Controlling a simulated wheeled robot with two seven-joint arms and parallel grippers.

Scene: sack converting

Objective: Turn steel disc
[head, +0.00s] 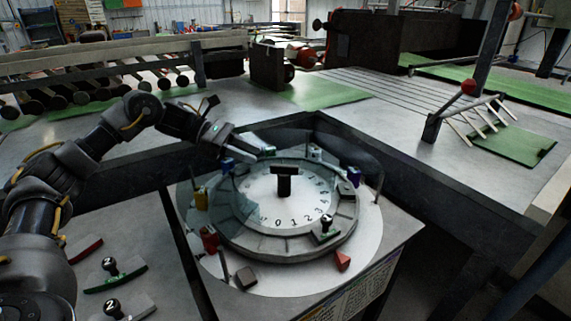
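The steel disc (257,197) lies flat on a round pale plate (368,232) at the centre of the head view. Its face carries a ring of numbers, with 0, 1, 2 and 3 at the near side. A black T-shaped knob (285,184) stands upright at its middle. My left gripper (243,159) reaches in from the left, over the disc's far-left rim. Its fingers point right and down. I cannot tell whether they touch the disc or how far apart they are. My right gripper is out of view.
Small coloured blocks stand around the disc, among them yellow (201,198), red (209,238) and blue (355,175). A red wedge (343,260) and a dark block (246,278) lie in front. Numbered stamp-like pieces (112,268) lie at the lower left. Dark beams (430,200) border the disc's table.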

